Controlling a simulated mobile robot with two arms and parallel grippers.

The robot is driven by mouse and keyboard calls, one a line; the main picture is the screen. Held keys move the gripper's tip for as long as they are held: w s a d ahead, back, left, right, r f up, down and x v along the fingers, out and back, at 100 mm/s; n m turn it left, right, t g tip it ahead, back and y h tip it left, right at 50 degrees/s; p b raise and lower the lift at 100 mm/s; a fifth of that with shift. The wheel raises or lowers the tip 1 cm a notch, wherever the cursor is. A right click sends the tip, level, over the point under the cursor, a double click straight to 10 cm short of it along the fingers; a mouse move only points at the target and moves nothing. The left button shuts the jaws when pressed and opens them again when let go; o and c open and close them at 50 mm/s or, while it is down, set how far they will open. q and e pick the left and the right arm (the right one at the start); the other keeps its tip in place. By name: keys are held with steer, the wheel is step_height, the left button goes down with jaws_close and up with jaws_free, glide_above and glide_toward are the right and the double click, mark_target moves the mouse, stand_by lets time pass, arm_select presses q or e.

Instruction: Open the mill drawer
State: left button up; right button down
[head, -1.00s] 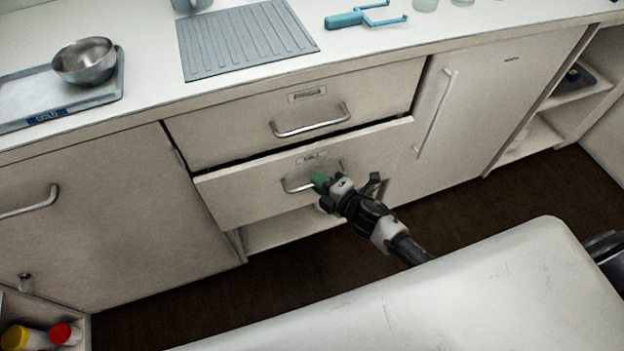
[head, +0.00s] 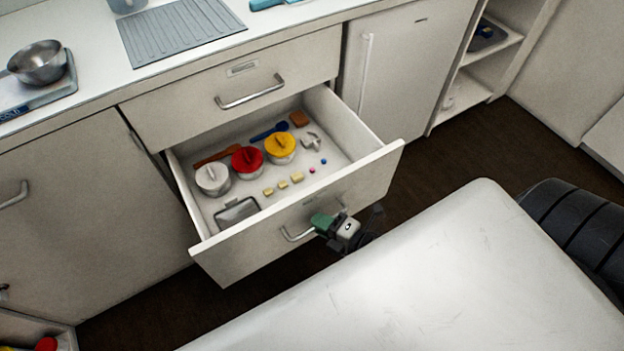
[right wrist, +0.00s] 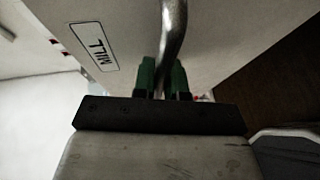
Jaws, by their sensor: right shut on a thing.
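The mill drawer (head: 240,262) is the lower drawer and stands far out of the cabinet, its inside showing. Its metal bar handle (head: 290,236) is on the front panel. My right gripper (head: 323,222), with green fingertips, is at this handle. In the right wrist view its fingers (right wrist: 161,80) are shut on the handle (right wrist: 174,25), one on each side. The label (right wrist: 93,48) reading MILL is on the panel beside it. My left gripper is not in view.
The drawer holds pots with white (head: 212,178), red (head: 247,158) and yellow (head: 280,143) lids, a grey tin (head: 237,211) and small pieces. The upper drawer (head: 190,117) is closed. My pale base top (head: 440,270) lies close in front of the open drawer.

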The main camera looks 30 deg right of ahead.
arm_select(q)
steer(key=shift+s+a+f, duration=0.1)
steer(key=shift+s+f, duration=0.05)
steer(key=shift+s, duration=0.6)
arm_select(e)
steer(key=shift+s+d, duration=0.1)
steer(key=shift+s, duration=2.35)
steer(key=c, duration=1.2)
jaws_free()
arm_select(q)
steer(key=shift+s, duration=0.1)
arm_select(e)
steer(key=v, duration=1)
steer(key=shift+s+d, duration=0.2)
steer(key=shift+s, duration=0.15)
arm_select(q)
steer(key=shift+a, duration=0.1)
